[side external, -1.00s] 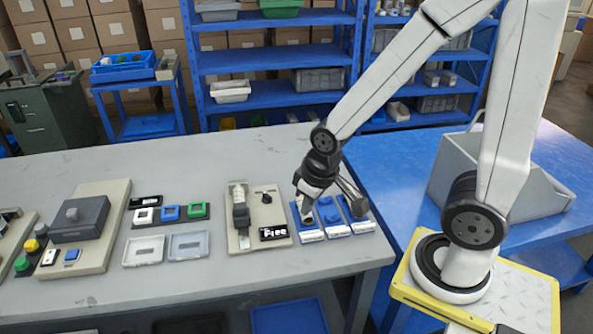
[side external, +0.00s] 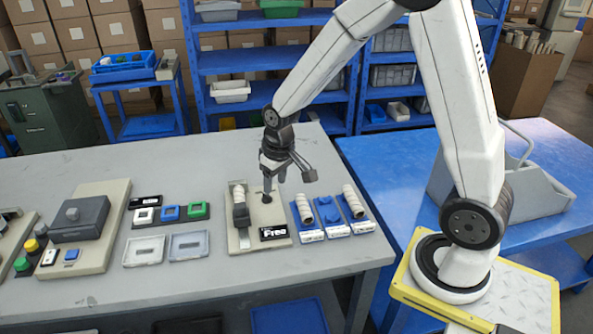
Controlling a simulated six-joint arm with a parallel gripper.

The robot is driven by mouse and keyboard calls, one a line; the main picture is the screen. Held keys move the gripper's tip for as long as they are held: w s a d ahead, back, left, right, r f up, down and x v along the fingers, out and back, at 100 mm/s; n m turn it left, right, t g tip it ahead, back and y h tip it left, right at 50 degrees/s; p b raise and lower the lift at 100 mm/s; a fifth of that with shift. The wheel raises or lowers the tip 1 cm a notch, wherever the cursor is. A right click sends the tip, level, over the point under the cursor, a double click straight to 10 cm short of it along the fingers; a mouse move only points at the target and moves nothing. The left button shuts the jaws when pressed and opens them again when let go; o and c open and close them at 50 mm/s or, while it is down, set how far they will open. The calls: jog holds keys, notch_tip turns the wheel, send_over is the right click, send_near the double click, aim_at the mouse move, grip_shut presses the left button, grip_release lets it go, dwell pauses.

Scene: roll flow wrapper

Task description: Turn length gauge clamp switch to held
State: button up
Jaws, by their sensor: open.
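The length gauge (side external: 240,241) is a beige plate on the grey bench, with a dark clamp (side external: 240,214) along its left side and a pale roll (side external: 238,192) in it. A small black switch knob (side external: 266,198) stands on the plate's upper right. A black label (side external: 273,233) reading "Free" sits at its lower right. My gripper (side external: 267,188) is open and points down at the knob. Its fingertips are at or just above the knob; I cannot tell whether they touch it. The knob's pointing direction is partly hidden by the fingers.
Blue trays (side external: 330,229) with pale rolls (side external: 304,209) lie right of the gauge. Left of it are two shallow trays (side external: 189,246), colored square frames (side external: 170,213) and a grey machine (side external: 80,218). Bare bench lies behind the gauge.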

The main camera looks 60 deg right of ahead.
jog(key=w+d+f, duration=0.4)
jog(key=w+d, duration=0.1)
jog(key=w, duration=0.2)
jog(key=m+g, duration=0.1)
jog(key=m, duration=0.1)
send_over(267, 197)
notch_tip(267, 197, down, 5)
jog(key=shift+w+d+f+g, duration=0.25)
jog(key=shift+w+d+g, duration=0.05)
jog(key=shift+w+d, duration=0.15)
jog(key=shift+f, duration=3.9)
grip_shut()
